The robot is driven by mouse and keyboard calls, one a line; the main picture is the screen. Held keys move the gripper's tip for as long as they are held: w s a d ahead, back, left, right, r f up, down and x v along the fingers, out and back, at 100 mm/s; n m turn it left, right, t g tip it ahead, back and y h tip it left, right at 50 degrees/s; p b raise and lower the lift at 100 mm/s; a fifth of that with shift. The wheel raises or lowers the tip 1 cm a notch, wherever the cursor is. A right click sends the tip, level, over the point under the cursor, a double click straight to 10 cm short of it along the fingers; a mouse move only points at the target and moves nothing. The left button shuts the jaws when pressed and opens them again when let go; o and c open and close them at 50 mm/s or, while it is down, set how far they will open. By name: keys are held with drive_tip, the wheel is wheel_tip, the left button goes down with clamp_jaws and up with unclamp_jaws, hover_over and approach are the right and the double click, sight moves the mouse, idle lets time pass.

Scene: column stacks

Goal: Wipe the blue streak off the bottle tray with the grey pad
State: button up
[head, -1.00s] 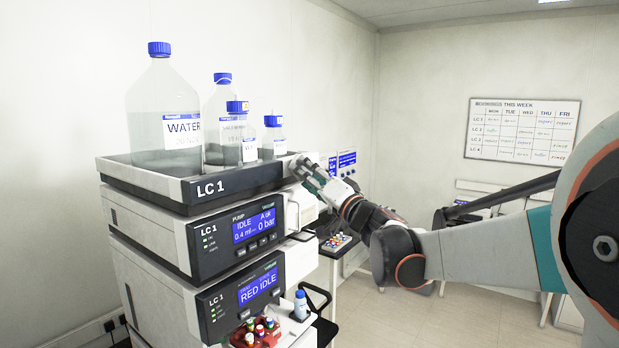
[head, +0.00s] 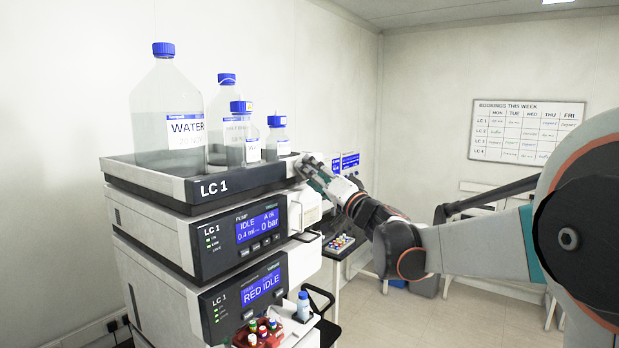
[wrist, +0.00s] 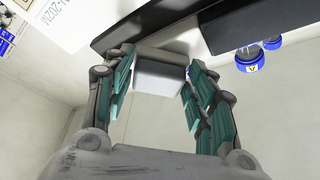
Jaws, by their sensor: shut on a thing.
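The bottle tray (head: 245,181), dark-fronted and marked LC 1, tops the instrument stack at left in the head view. Its dark edge (wrist: 150,22) crosses the top of the wrist view. My gripper (head: 308,168) is at the tray's right end. In the wrist view my gripper (wrist: 158,88) is shut on the pale grey pad (wrist: 160,76), which sits between the teal fingers close to the tray edge. I cannot tell whether the pad touches the tray. A tiny blue spot shows beside the pad in the wrist view; I cannot tell whether it is the streak.
A large WATER bottle (head: 168,110) and several smaller blue-capped bottles stand on the tray, the smallest (head: 277,138) near my gripper. Pump units (head: 245,235) are stacked below. A red vial holder (head: 262,335) and a small bottle (head: 303,306) are lower down.

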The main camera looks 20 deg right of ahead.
drive_tip(key=shift+w+d, duration=1.9)
drive_tip(key=shift+d, duration=0.55)
drive_tip(key=s+a, duration=0.5)
drive_tip(key=a, duration=0.1)
drive_tip(key=shift+a+b, duration=0.4)
drive_tip(key=shift+b, duration=0.05)
drive_tip(key=shift+d, duration=0.1)
drive_tip(key=shift+s+d, duration=0.55)
drive_tip(key=shift+s, duration=0.25)
drive_tip(key=shift+s+d, duration=0.55)
drive_tip(key=shift+s, duration=0.2)
drive_tip(key=shift+s+d, duration=0.55)
drive_tip(key=shift+s, duration=0.25)
drive_tip(key=shift+s+d, duration=0.45)
drive_tip(key=shift+s, duration=0.2)
drive_tip(key=shift+s+d, duration=0.45)
drive_tip(key=shift+s, duration=0.15)
drive_tip(key=shift+s, duration=0.1)
